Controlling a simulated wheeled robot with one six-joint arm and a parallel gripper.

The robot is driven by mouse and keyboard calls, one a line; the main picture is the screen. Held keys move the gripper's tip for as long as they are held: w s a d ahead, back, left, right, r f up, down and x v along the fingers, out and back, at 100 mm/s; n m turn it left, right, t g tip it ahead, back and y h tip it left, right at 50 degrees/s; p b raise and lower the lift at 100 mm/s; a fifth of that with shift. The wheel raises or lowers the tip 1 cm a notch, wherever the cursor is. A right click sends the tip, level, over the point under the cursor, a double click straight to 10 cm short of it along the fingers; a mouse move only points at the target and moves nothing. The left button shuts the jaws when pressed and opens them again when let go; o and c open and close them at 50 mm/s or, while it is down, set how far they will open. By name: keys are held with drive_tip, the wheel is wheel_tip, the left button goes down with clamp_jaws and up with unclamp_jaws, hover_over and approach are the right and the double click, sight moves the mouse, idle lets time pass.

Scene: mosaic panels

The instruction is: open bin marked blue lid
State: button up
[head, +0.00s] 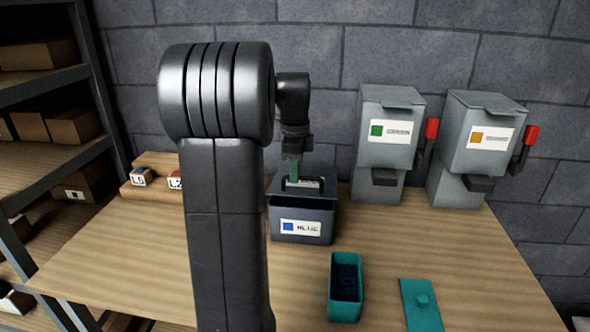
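The grey bin marked blue (283,238) stands upright on the table, with a blue square and lettering on its front label. Its dark lid (277,184), with a handle, shows at the top of the bin. Whether the lid lies flat or is tilted up is hard to tell. My gripper (295,174) points down at the lid's handle, with greenish fingers at or just above it. My own arm covers the area left of the bin. The fingers are too small to show whether they are apart, or whether they grip the handle.
Two grey dispensers with green (388,152) and orange (480,150) labels and red levers stand at right. An open teal box (332,290) with dark blue contents and a teal lid (420,318) lie in front. A wooden rack (150,160) holds labelled items at left, beside shelves.

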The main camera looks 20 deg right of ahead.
clamp_jaws()
drive_tip(key=shift+w+r, duration=0.1)
drive_tip(key=shift+r, duration=0.05)
